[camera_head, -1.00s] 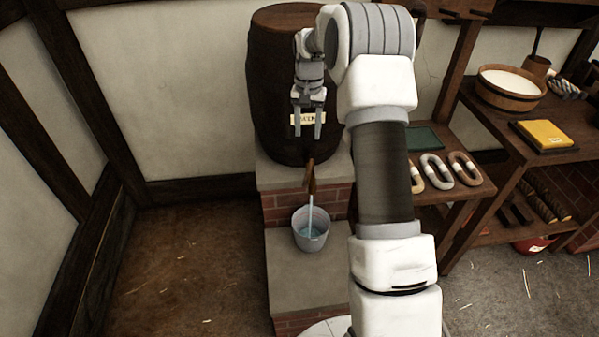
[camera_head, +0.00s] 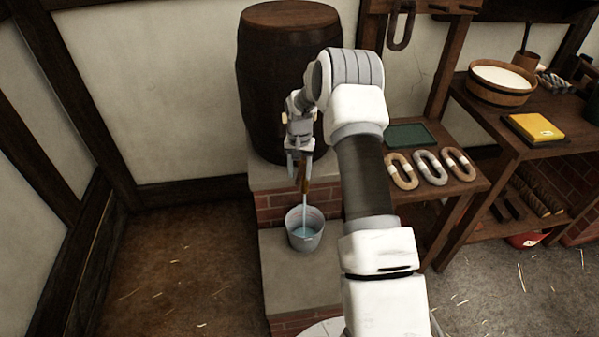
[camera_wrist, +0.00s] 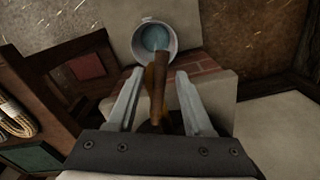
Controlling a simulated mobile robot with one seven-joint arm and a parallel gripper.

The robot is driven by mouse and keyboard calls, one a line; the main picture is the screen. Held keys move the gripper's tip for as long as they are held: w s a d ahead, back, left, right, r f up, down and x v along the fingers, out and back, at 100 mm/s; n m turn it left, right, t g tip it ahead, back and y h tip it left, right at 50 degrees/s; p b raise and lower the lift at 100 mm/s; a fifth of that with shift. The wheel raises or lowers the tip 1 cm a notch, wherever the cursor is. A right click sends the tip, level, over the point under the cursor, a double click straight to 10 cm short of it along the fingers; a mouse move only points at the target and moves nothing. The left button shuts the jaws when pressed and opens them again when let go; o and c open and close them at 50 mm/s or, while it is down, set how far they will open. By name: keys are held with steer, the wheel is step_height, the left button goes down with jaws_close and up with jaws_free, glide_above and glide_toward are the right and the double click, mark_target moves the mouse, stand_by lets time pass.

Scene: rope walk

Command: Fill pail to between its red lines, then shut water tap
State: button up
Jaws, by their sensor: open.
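The pail (camera_head: 304,236), a grey-blue bucket, stands upright on the lower stone step below the barrel. A stream of water (camera_head: 305,203) runs into it, and water covers its bottom inside. It also shows in the wrist view (camera_wrist: 154,41). I cannot make out its red lines or the exact level. The brown wooden tap (camera_head: 307,184) sticks out low at the barrel's front; in the wrist view the tap (camera_wrist: 157,92) lies between my fingers. My gripper (camera_head: 299,176) is open, pointing down, with its fingers on either side of the tap. I cannot tell whether they touch it.
The dark barrel (camera_head: 288,75) stands on the upper stone ledge over brick. To the right, a low shelf (camera_head: 440,192) holds several rope coils and a green tray. A bench beyond holds a wooden tub (camera_head: 502,82) and a yellow block. The floor at left is clear.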

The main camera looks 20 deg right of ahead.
steer(key=shift+f, duration=0.1)
jaws_close()
stand_by(1.4)
